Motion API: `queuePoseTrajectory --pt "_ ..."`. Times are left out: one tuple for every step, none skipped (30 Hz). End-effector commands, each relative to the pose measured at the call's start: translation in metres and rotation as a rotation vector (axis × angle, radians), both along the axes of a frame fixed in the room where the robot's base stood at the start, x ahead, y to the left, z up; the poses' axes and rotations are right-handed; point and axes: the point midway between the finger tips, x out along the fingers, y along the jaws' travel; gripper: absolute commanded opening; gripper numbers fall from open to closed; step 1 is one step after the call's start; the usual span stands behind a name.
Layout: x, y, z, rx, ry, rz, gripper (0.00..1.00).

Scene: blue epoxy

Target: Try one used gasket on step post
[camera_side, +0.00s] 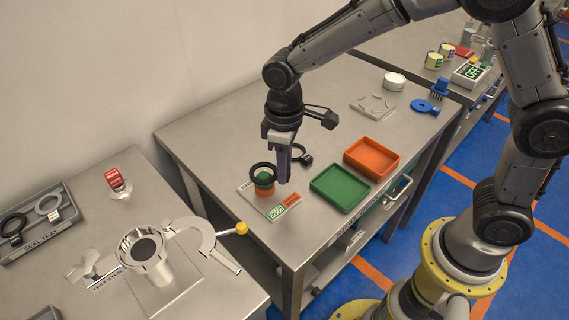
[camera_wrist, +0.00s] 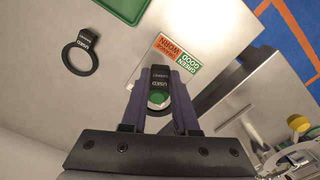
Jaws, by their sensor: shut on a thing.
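My gripper (camera_side: 284,180) is shut on the tab of a black used gasket (camera_side: 251,168), whose ring is at the top of the step post (camera_side: 264,189). The post has a green upper part and an orange lower part. Green shows within the ring, but I cannot tell whether the ring is around the post or just above it. In the wrist view the tab marked USED (camera_wrist: 160,78) is between my fingertips, beside the post's green top (camera_wrist: 158,97). A second used gasket (camera_wrist: 68,67) lies flat on the table; in the side view it is partly behind my gripper.
A label plate (camera_side: 284,206) with green and orange fields lies at the post. A green tray (camera_side: 340,208) and an orange tray (camera_side: 391,172) stand to the right. The left bench holds a seal tray (camera_side: 22,243) with gaskets and a test stub (camera_side: 160,270).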

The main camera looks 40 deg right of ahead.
Motion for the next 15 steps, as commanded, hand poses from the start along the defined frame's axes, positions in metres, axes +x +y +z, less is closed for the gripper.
queuePoseTrajectory --pt "-0.0002 -0.0001 -0.0013 -0.001 0.001 0.0 0.0" --pt "-0.0002 -0.0001 -0.0019 -0.001 0.001 0.0 0.0" --pt "-0.0002 -0.0001 -0.0027 -0.001 0.001 0.0 0.0" --pt "-0.0002 -0.0001 -0.0032 -0.001 0.001 0.0 0.0" --pt "-0.0001 -0.0001 -0.0038 -0.001 0.001 0.0 0.0" --pt "-0.0001 -0.0001 -0.0046 0.0 0.0 0.0 0.0" --pt "0.0 0.0 -0.0052 0.0 0.0 0.0 0.0" --pt "0.0 0.0 -0.0058 0.0 0.0 0.0 0.0" --pt "0.0 0.0 -0.0065 0.0 0.0 0.0 0.0" --pt "0.0 0.0 -0.0071 0.0 0.0 0.0 0.0" --pt "0.0 0.0 -0.0077 0.0 0.0 0.0 0.0" --pt "-0.0001 -0.0001 -0.0085 0.0 0.0 0.0 0.0" --pt "-0.0002 -0.0001 -0.0091 0.0 0.0 0.0 0.0" --pt "-0.0002 -0.0001 -0.0097 0.0 0.0 0.0 0.0" --pt "-0.0002 -0.0001 -0.0105 0.0 0.0 0.0 0.0"
